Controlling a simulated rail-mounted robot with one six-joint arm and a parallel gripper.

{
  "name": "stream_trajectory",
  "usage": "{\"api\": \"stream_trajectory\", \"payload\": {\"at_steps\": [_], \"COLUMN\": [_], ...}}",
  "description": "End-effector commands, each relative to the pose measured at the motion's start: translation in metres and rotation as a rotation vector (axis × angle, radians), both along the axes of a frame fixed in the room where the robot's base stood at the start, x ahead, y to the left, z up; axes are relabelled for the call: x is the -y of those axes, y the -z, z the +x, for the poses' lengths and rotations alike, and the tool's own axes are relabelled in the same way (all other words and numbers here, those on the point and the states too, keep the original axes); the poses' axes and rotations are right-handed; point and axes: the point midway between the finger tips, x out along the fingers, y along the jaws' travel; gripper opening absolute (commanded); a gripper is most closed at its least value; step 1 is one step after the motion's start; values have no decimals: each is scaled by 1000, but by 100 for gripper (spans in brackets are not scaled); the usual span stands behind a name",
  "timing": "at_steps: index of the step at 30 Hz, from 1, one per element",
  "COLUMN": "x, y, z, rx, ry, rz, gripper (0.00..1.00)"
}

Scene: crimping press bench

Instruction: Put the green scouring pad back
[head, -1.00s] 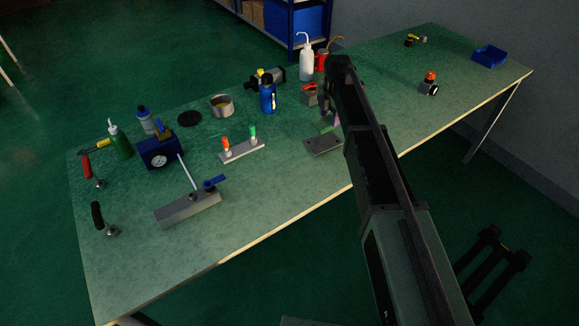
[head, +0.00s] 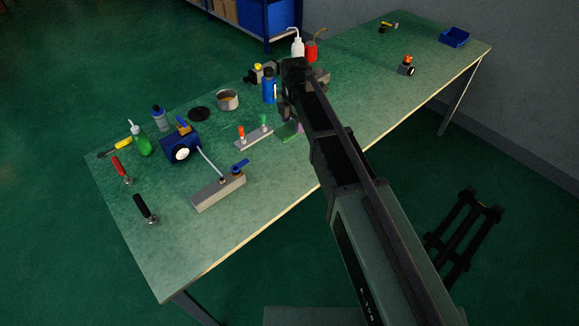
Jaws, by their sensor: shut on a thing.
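The green scouring pad (head: 287,131) shows in the head view just below my gripper (head: 285,112), at the right end of the small block with the orange and green levers (head: 254,138). My gripper points down over the middle of the bench and is shut on the pad. The fingertips are small and dark, and my arm hides part of this area. I cannot tell how high the pad is above the bench. A small purple thing (head: 300,127) shows beside the pad, partly behind my arm.
On the bench (head: 222,232), a blue bottle (head: 269,88) stands close behind my gripper. A metal cup (head: 228,99), a blue gauge block (head: 181,150) and a long grey block (head: 218,192) are to the left. A blue bin (head: 455,37) is far right. The front middle is clear.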

Motion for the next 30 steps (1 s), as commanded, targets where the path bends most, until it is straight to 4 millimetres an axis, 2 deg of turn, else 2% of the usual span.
{"api": "stream_trajectory", "payload": {"at_steps": [1, 6, 9, 11, 16, 21, 23, 30], "x": [0, 0, 0, 0, 0, 0, 0, 0], "y": [36, 95, 120, 125, 124, 160, 168, 163], "z": [0, 0, 0, 0, 0, 0, 0, 0], "rx": [0, 0, 0, 0, 0, 0, 0, 0], "ry": [0, 0, 0, 0, 0, 0, 0, 0], "rz": [0, 0, 0, 0, 0, 0, 0, 0], "gripper": [35, 35, 35, 35, 35, 35, 35, 35]}}
